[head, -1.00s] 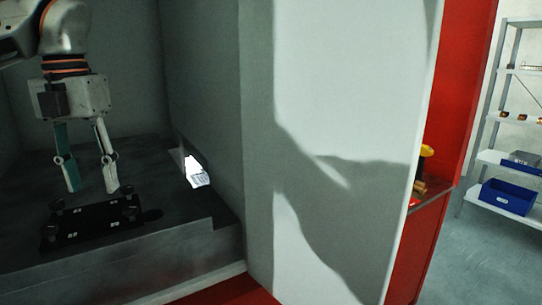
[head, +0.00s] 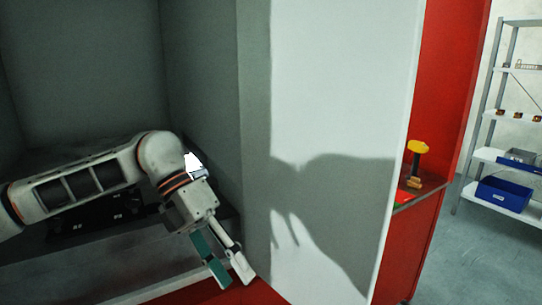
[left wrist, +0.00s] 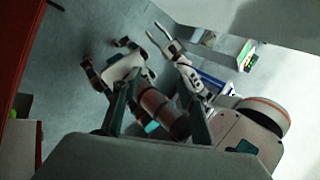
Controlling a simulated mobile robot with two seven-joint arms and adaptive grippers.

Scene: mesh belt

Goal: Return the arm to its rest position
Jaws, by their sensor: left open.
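My left gripper (head: 232,277) is at the lower middle of the head view, at the end of a bent arm that reaches in from the left. Its two fingers, one teal and one pale, are apart with nothing between them. It points down and to the right, in front of the grey bay. In the left wrist view its fingers (left wrist: 158,112) stand apart in the foreground. Beyond them are white and dark parts of my own body, with a pair of thin prongs that may be my right gripper (left wrist: 165,42). Its state is unclear.
A dark fixture (head: 68,228) lies on the bay floor, partly hidden by my arm. The bay's white side panel (head: 335,110) stands close right of my gripper. A yellow-topped item (head: 417,147) sits on a ledge beyond it. A shelf rack holds a blue bin (head: 503,194).

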